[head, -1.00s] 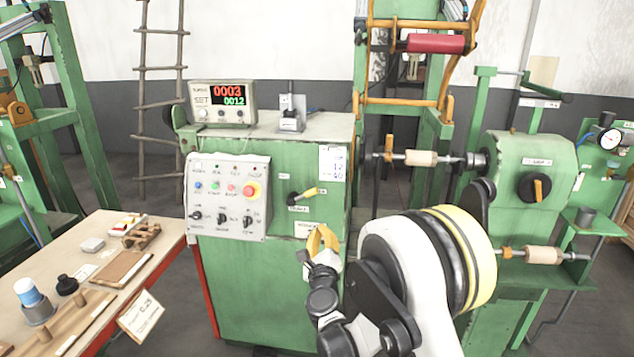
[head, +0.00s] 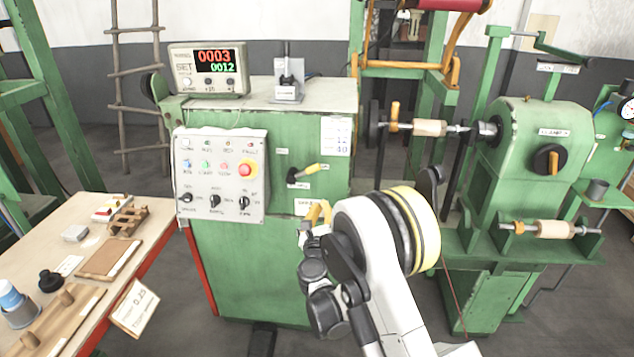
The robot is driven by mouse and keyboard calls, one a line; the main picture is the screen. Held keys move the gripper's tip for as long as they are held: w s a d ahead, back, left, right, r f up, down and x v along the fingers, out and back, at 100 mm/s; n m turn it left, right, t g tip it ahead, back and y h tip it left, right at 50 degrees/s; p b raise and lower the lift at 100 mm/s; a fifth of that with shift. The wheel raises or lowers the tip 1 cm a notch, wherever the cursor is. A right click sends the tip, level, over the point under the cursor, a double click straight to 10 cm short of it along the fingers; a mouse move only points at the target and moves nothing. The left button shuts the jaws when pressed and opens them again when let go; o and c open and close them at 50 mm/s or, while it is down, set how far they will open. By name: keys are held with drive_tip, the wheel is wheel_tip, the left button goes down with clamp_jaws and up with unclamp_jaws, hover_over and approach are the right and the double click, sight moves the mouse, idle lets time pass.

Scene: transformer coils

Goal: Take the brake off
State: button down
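A small lever with a yellow handle (head: 306,171) and a black pivot sticks out from the front of the green cabinet (head: 255,265), tilted up to the right. Small labels sit beside it, too small to read; I cannot tell for sure that it is the brake. My gripper (head: 318,212), with orange-yellow fingers, is just below the lever in the picture, in front of the cabinet and by a white label. It looks apart from the lever. I see no object in it. The arm partly hides the fingers, and their opening is unclear.
A control panel (head: 220,178) with buttons, a red stop knob and black switches is left of the lever. A counter display (head: 208,70) stands on top. A wooden table (head: 165,232) is at left. The green winding machine (head: 525,150) with spindles stands at right.

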sight(305, 170)
drive_tip(key=w+r+b, duration=0.1)
drive_tip(key=w, duration=0.2)
drive_tip(key=w+a+r+b, duration=0.1)
drive_tip(key=w, duration=0.1)
drive_tip(key=w+a+r+b, duration=0.1)
drive_tip(key=w, duration=0.2)
drive_tip(key=shift+w+r, duration=0.35)
